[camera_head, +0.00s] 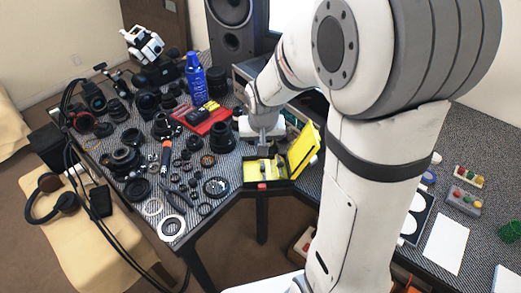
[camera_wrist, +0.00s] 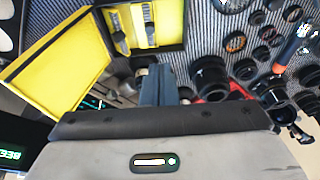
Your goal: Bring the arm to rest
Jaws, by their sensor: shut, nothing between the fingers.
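My white arm reaches from the right over the table in the head view. My gripper (camera_head: 262,150) points down just behind the open yellow case (camera_head: 303,150), close to its inner side. In the wrist view my gripper (camera_wrist: 152,72) shows as blue-grey fingers, shut with nothing between them. The yellow case lies beside them, its lid (camera_wrist: 60,65) tipped open to the left and its tray (camera_wrist: 112,18) holding small dark tools. I cannot tell whether the fingers touch the case. The undersides of the fingers are hidden in the head view.
Lenses and rings (camera_head: 185,165) crowd the patterned table to the left. A white sheet (camera_head: 446,243) and small coloured-knob boxes (camera_head: 463,202) lie at the right.

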